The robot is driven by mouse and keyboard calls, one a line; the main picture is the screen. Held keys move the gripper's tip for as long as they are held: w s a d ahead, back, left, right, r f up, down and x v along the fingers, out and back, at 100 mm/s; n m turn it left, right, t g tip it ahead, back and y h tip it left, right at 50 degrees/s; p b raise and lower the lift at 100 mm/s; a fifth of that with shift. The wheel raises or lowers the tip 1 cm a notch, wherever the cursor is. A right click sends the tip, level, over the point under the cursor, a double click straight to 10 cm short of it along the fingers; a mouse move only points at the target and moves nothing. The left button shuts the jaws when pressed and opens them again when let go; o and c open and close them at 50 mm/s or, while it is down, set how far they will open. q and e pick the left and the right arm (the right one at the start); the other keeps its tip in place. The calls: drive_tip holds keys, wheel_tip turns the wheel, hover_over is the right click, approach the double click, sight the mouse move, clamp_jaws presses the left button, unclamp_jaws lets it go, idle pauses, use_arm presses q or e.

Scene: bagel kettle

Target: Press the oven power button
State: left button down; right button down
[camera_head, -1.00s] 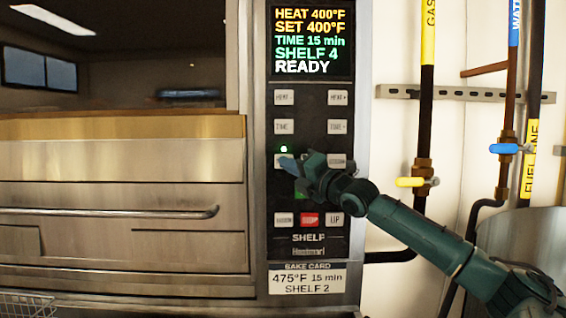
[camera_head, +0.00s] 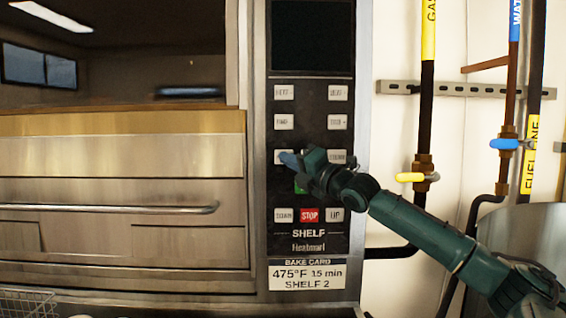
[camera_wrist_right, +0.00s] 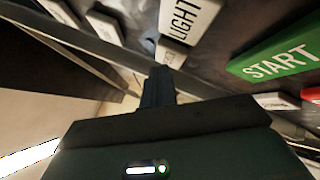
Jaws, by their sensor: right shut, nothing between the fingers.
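The oven's control panel (camera_head: 308,180) stands upright in the middle of the head view. Its display (camera_head: 311,37) is dark. A white button (camera_head: 277,157) in the third row, left column, is partly covered by my right gripper (camera_head: 289,161); its label is hidden. In the right wrist view the shut fingers (camera_wrist_right: 158,85) point into the panel, close to a small white button (camera_wrist_right: 172,52). My left gripper is not in view.
A green START button (camera_wrist_right: 280,64) and a white LIGHT button (camera_wrist_right: 188,18) are close to the fingers. A red STOP button (camera_head: 309,216) lies below. The oven door handle (camera_head: 110,210) is left. Pipes with a yellow valve (camera_head: 411,179) and a blue valve (camera_head: 505,147) stand right.

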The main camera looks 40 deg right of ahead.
drive_tip(key=shift+s+a, duration=0.1)
drive_tip(key=shift+s, duration=0.1)
drive_tip(key=s+a+b, duration=0.4)
drive_tip(key=b, duration=0.2)
drive_tip(key=shift+s+f, duration=0.2)
drive_tip(key=shift+s, duration=0.1)
drive_tip(key=shift+b, duration=0.3)
